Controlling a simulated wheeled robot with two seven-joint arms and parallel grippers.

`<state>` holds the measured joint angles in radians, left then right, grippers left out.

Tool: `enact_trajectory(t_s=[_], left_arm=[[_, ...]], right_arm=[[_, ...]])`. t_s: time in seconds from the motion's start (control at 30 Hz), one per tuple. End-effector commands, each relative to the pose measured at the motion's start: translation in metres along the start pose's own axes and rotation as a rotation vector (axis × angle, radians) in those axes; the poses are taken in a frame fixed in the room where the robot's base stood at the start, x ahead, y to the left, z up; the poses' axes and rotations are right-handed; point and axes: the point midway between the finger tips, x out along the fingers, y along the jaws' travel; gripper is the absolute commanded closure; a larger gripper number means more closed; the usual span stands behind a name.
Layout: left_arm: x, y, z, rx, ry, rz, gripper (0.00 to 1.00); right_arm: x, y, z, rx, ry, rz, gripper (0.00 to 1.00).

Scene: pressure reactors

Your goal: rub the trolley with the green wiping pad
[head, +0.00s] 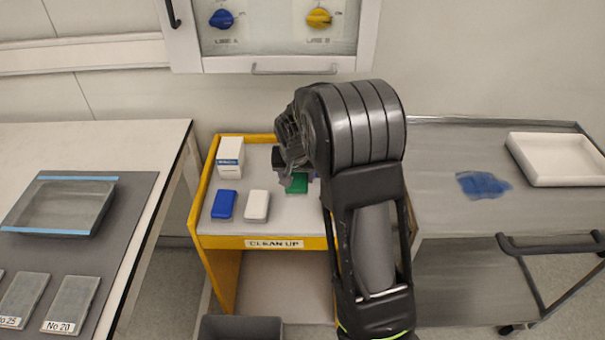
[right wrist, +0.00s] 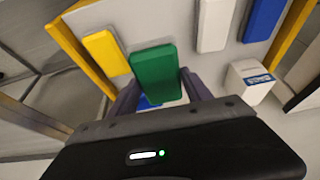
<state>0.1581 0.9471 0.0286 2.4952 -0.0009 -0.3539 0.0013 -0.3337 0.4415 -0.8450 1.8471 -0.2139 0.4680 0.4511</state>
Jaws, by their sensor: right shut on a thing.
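The green wiping pad (head: 297,183) is at the yellow clean-up cart, partly hidden by my right gripper (head: 289,172). In the right wrist view the green pad (right wrist: 155,72) sits between the two fingers of my right gripper (right wrist: 158,92), which is shut on it. I cannot tell whether the pad still touches the cart top. The grey metal trolley (head: 440,172) stands to the right, with a blue smear (head: 482,184) on its top. My right arm hides the trolley's left edge. My left gripper is not in view.
The cart (head: 265,242) also holds a blue pad (head: 223,204), a white pad (head: 257,205), a white box (head: 230,157) and a yellow pad (right wrist: 105,53). A white tray (head: 562,158) sits on the trolley's right; a dark handle (head: 550,247) juts from its front.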

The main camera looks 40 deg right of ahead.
Motion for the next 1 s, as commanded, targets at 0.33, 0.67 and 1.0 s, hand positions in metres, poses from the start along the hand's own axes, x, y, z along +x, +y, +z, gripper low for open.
enact_trajectory(t_s=[0.33,0.67,1.0], left_arm=[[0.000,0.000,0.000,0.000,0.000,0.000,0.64],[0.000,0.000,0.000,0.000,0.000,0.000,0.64],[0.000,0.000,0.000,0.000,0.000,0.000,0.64]], right_arm=[[-0.033,-0.078,0.039,-0.222,-0.006,-0.103,0.75],[-0.087,-0.169,0.117,-0.576,-0.002,-0.244,0.75],[-0.099,-0.184,0.137,-0.660,0.001,-0.273,0.75]])
